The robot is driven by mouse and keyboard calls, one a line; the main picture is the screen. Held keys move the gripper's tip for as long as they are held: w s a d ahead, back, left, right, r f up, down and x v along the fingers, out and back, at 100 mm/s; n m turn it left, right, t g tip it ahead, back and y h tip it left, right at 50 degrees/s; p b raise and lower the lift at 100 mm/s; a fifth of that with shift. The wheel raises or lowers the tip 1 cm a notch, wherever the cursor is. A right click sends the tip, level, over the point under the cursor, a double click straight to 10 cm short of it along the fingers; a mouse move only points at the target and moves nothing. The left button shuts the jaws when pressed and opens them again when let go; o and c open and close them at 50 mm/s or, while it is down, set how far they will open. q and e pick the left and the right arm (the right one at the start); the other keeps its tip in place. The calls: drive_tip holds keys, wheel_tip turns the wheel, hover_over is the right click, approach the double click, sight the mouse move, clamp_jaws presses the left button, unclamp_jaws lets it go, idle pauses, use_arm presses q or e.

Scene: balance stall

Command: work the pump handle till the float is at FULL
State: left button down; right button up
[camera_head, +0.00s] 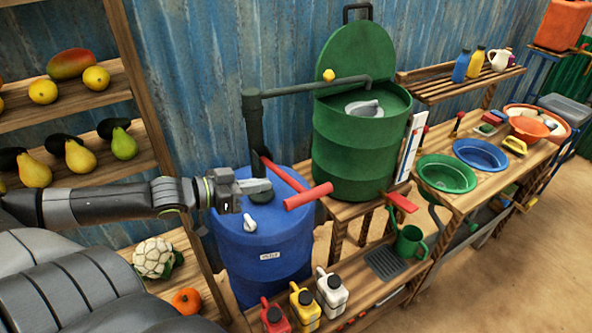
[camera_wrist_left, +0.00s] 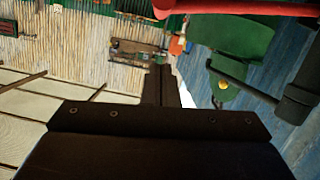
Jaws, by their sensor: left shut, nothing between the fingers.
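The pump handle (camera_head: 308,196) is a red bar on a red lever that slopes down to the right from the dark green pump column (camera_head: 253,125). In the left wrist view, a red bar (camera_wrist_left: 230,8) crosses the top edge. My left gripper (camera_head: 268,186) is shut and empty, just left of the red bar and above the blue barrel (camera_head: 265,245); they look apart. The pump's spout reaches into the open green drum (camera_head: 350,150). A white upright gauge board (camera_head: 410,147) with red on it stands at the drum's right; its float level is too small to read. My right gripper is not in view.
Shelves of fruit (camera_head: 70,120) stand at the left, close to my left arm. Red, yellow and white jugs (camera_head: 332,292) stand in front of the barrel. A green watering can (camera_head: 409,243) and a bench with bowls (camera_head: 445,174) are to the right.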

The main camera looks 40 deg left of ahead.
use_arm(q)
drive_tip(key=shift+w+a+r+n, duration=0.1)
drive_tip(key=shift+a+r+n, duration=0.2)
drive_tip(key=shift+r, duration=0.35)
drive_tip(key=b, duration=1)
hover_over(298, 189)
drive_tip(key=s+d, duration=0.2)
wheel_tip(298, 189, down, 2)
drive_tip(key=f, duration=0.1)
drive_tip(key=shift+s+f, duration=0.2)
drive_tip(key=shift+f, duration=0.35)
drive_tip(key=shift+s+f, duration=0.15)
drive_tip(key=shift+f, duration=0.4)
drive_tip(key=shift+s+f, duration=0.1)
drive_tip(key=shift+f, duration=0.5)
drive_tip(key=shift+d, duration=0.1)
